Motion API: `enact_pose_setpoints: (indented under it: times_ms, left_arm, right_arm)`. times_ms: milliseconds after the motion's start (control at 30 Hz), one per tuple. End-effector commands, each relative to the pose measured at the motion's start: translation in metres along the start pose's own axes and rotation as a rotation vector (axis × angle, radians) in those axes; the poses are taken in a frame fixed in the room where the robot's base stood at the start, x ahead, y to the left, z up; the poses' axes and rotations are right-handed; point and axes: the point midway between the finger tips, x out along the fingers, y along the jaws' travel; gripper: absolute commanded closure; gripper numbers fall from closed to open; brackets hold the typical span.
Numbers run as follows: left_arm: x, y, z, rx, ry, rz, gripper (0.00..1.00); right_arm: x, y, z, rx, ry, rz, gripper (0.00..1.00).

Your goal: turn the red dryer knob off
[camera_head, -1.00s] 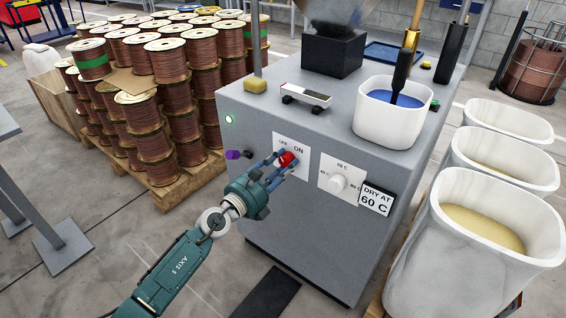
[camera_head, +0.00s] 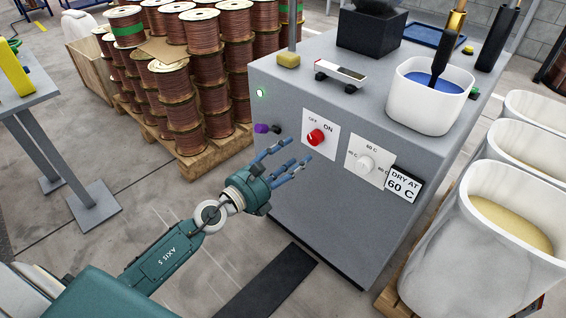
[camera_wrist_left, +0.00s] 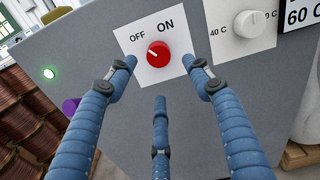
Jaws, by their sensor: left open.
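The red dryer knob (camera_head: 316,138) sits on a white plate marked OFF and ON on the front of the grey dryer cabinet (camera_head: 325,215). In the left wrist view the knob (camera_wrist_left: 158,54) shows clearly, and its pale mark points to the upper left, toward the OFF side. My left gripper (camera_head: 291,154) is open and empty, in front of the panel and apart from the knob. In the left wrist view its three blue fingers (camera_wrist_left: 160,74) are spread below and to either side of the knob. My right gripper is not in view.
A white temperature dial (camera_head: 366,163) and a "DRY AT 60 C" sign (camera_head: 403,184) are right of the knob. A purple knob (camera_head: 261,128) and a lit green lamp (camera_head: 260,93) are left. Copper spools (camera_head: 180,110) stand behind left; white bins (camera_head: 480,235) stand right.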

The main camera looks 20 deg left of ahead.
Motion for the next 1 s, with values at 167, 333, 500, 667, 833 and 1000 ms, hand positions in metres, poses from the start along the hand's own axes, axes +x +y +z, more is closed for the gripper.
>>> enact_pose_setpoints:
  times_ms: [167,333,500,667,833,1000]
  left_arm:
    - [-0.026,0.000,-0.001,-0.006,0.002,0.003,0.49]
    - [-0.037,0.000,-0.001,-0.003,0.000,0.002,0.49]
    - [-0.038,0.000,0.000,-0.001,0.000,0.001,0.49]
    - [-0.038,0.000,0.000,-0.001,0.000,0.001,0.49]
    - [-0.038,0.000,0.000,-0.008,-0.002,0.004,0.49]
    - [-0.048,0.018,0.002,-0.318,-0.082,0.120,0.49]
  right_arm:
    - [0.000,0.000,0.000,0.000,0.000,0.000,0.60]
    - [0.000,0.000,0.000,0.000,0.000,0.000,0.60]
    - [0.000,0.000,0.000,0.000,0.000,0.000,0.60]
    - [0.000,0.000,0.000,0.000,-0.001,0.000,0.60]
    - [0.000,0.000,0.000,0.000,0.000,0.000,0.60]
    - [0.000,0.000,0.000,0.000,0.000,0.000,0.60]
